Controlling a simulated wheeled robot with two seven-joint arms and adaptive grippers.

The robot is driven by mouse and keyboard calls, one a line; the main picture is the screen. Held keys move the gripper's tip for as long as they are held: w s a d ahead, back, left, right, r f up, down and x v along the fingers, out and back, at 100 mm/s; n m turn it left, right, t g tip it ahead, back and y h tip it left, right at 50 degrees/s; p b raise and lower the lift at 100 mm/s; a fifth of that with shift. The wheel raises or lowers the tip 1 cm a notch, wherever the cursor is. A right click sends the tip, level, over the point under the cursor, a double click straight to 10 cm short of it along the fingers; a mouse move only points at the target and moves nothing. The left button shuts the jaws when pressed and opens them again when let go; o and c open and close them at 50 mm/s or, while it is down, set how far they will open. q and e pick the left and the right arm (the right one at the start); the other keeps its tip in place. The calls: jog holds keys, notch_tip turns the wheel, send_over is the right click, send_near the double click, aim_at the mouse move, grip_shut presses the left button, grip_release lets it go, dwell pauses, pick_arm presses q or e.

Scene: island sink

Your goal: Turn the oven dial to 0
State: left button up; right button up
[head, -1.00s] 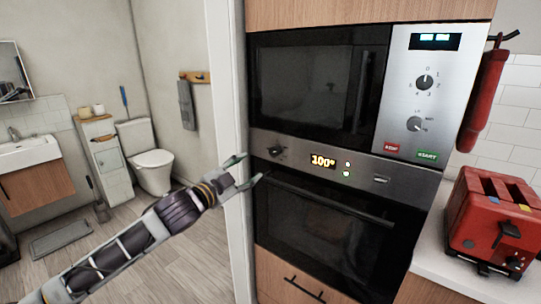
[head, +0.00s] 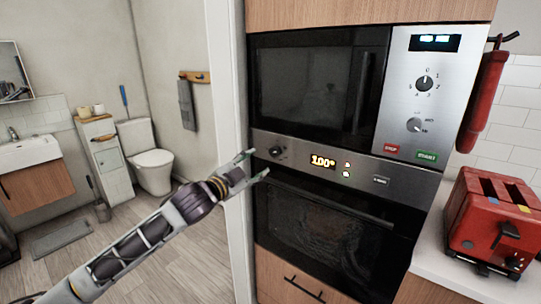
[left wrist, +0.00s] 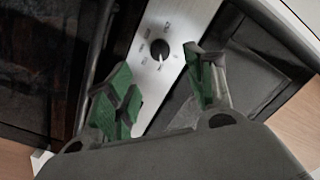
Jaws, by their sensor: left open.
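The oven dial (head: 276,151) is a small dark knob at the left end of the silver oven panel (head: 300,155). A lit display (head: 323,161) on the panel reads 100°. My left gripper (head: 257,166) is open and empty, just below and left of the dial in the head view. In the left wrist view the dial (left wrist: 160,49) shows ahead, beyond the gap between the open green-padded fingers (left wrist: 162,90). The fingers look apart from the dial. My right gripper is not in view.
A microwave (head: 310,92) with its own two knobs (head: 424,84) sits above the oven. The oven door handle (head: 330,202) runs below the panel. A white wall edge (head: 235,190) stands left of the oven. A red toaster (head: 490,221) stands on the right counter.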

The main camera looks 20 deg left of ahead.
aim_at(273, 153)
pick_arm(q)
jog(key=shift+x, duration=4.95)
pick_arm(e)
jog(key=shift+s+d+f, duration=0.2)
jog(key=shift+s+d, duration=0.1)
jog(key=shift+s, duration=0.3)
pick_arm(q)
jog(key=shift+d, duration=0.1)
jog(key=shift+p, duration=0.3)
jog(key=c, duration=1)
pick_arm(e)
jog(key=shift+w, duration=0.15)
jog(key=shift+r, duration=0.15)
